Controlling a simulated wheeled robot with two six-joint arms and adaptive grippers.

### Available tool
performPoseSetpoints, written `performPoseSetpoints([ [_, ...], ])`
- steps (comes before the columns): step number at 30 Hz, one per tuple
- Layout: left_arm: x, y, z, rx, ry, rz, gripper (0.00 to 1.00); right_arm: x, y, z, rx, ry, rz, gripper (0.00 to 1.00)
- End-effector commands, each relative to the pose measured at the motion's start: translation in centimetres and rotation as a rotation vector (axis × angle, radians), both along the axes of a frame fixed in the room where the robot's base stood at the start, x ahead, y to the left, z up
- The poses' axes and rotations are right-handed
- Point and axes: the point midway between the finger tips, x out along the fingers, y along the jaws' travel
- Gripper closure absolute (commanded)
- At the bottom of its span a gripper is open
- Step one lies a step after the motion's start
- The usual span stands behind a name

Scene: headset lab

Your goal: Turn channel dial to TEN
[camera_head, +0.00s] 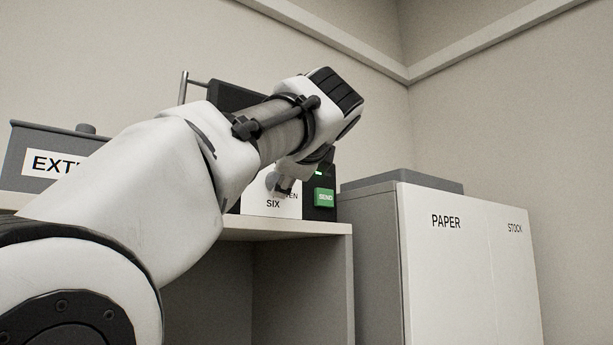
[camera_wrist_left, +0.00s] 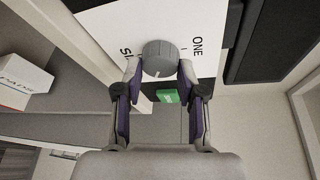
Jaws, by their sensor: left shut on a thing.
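The channel dial (camera_wrist_left: 160,56) is a grey ribbed knob on a white panel (camera_wrist_left: 112,27), seen in the left wrist view. The labels ONE and part of SIX show beside it there. My left gripper (camera_wrist_left: 160,68) is shut on the dial, one finger on each side. In the head view, my left arm reaches across the shelf and its gripper (camera_head: 285,183) is at the white panel (camera_head: 270,205). SIX and part of TEN can be read there. My arm and gripper largely hide the dial in that view. My right gripper is not in view.
A green SEND button (camera_head: 325,197) is just right of the panel. A grey box marked EXT (camera_head: 30,140) stands at the left of the shelf (camera_head: 300,225). A white cabinet marked PAPER STOCK (camera_head: 465,265) stands at the right. A white box (camera_wrist_left: 22,80) shows in the left wrist view.

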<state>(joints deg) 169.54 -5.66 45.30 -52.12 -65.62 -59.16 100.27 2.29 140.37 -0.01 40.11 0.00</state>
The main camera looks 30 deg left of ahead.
Motion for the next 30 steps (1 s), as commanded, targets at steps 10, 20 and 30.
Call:
performPoseSetpoints([
  [10,-0.3,0.1,0.7,0.006,-0.014,-0.001,0.35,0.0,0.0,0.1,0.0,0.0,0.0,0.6],
  [20,-0.1,0.0,0.3,0.004,-0.008,-0.001,0.35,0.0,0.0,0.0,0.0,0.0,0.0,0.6],
  [30,-0.1,0.1,-0.8,-0.065,-0.167,0.0,0.35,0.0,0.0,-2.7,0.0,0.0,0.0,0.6],
])
